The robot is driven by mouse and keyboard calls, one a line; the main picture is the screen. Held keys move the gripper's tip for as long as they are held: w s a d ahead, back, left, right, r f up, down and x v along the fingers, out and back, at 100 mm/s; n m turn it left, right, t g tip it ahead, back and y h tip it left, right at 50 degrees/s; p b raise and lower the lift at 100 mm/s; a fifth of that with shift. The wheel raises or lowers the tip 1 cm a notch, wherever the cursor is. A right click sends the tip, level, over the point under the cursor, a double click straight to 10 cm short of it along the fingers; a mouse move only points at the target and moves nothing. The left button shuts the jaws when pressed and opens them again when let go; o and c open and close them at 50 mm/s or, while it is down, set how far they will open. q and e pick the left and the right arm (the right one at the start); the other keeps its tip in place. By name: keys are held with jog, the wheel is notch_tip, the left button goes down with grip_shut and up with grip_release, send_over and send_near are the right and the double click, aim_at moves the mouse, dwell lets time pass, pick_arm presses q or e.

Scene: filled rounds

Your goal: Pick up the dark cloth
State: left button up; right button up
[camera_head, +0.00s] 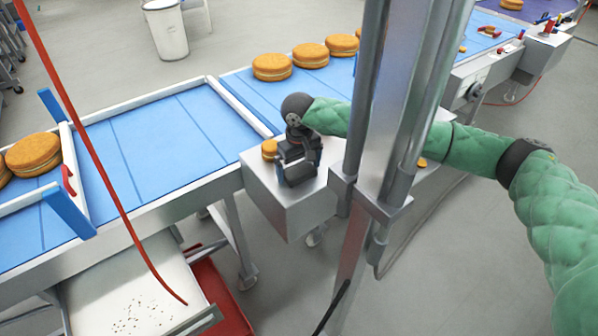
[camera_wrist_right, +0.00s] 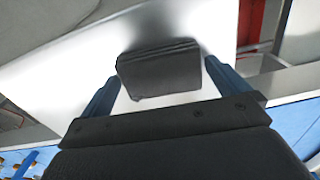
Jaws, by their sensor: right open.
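The dark cloth (camera_wrist_right: 158,72) shows in the right wrist view as a folded, dark grey pad on a pale flat surface. My right gripper (camera_wrist_right: 162,78) is open, with one blue finger at each side of the cloth. In the head view my right gripper (camera_head: 299,160) is low over the top of a metal box (camera_head: 290,207) beside the conveyor. There the gripper hides much of the cloth, and I cannot clearly tell the two dark shapes apart. My left gripper is not in view.
A small orange round (camera_head: 269,149) stands on the box, left of the gripper. A metal post (camera_head: 385,130) rises just right of it. Blue conveyors (camera_head: 150,145) carry filled rounds (camera_head: 272,67). A red cable (camera_head: 88,137) hangs at the left.

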aim_at(299, 169)
jog(key=c, duration=0.8)
jog(key=shift+r, duration=0.1)
jog(key=shift+r, duration=0.15)
notch_tip(299, 169, up, 8)
jog(key=b, duration=0.3)
jog(key=shift+r, duration=0.15)
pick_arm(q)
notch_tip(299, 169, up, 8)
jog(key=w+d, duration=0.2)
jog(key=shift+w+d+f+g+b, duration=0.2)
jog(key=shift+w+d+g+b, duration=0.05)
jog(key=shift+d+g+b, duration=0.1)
pick_arm(e)
jog(key=shift+r, duration=0.65)
